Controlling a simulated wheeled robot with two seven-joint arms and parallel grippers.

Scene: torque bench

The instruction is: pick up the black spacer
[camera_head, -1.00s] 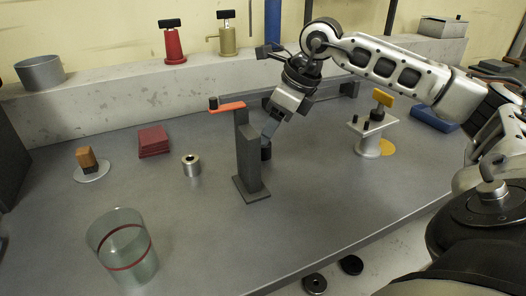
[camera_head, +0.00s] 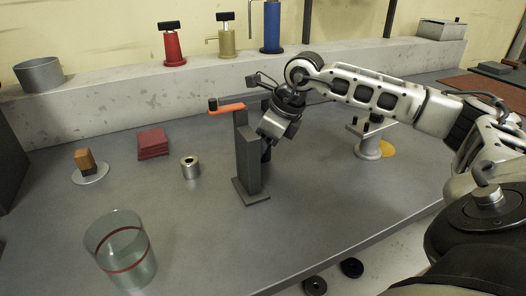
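A small dark piece (camera_head: 266,153), probably the black spacer, shows just right of the grey post (camera_head: 250,165), low near the bench top. The post hides part of it. My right gripper (camera_head: 266,142) comes in from the right and points down behind the post, right above or around this dark piece. Its fingertips are mostly hidden, so I cannot tell whether they touch or grip it. My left gripper is not in view.
The post with its orange arm (camera_head: 227,108) stands close in front of my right gripper. A metal ring (camera_head: 190,167), red pads (camera_head: 153,143) and a glass jar (camera_head: 122,248) are to the left. A white stand (camera_head: 368,147) is to the right. The front middle is clear.

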